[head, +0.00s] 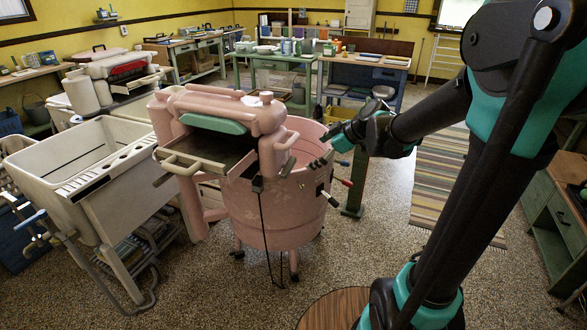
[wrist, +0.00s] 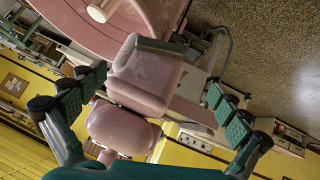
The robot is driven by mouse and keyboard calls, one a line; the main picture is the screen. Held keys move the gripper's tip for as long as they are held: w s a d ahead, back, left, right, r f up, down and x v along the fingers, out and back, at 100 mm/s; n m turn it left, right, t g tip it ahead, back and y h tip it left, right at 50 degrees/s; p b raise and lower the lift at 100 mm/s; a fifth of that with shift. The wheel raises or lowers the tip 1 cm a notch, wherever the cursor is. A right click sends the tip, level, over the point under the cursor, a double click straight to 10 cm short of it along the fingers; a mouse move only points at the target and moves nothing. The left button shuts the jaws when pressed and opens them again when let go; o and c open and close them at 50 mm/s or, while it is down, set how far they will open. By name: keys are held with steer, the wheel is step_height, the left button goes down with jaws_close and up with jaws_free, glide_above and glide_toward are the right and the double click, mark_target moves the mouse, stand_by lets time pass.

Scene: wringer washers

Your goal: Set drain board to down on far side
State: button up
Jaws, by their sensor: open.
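The pink wringer washer (head: 262,215) stands in the middle of the head view, with its pink wringer head (head: 215,103) over the tub. My gripper (head: 325,158) is at the right of the wringer head, over the tub's right rim. In the wrist view my gripper (wrist: 154,104) is open, its fingers spread either side of rounded pink washer parts (wrist: 148,73). I cannot tell whether it touches them. The far side of the wringer head is mostly hidden.
A white double laundry tub (head: 100,165) stands close at the left, with a white wringer washer (head: 105,80) behind it. Green and blue worktables (head: 365,73) with bottles stand behind. A round wooden top (head: 335,310) is at the bottom. Speckled floor lies open in front.

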mark_target(292, 166)
steer(key=x, duration=1.4)
steer(key=shift+w+a+f, duration=0.1)
steer(key=shift+w, duration=0.05)
steer(key=shift+c, duration=0.5)
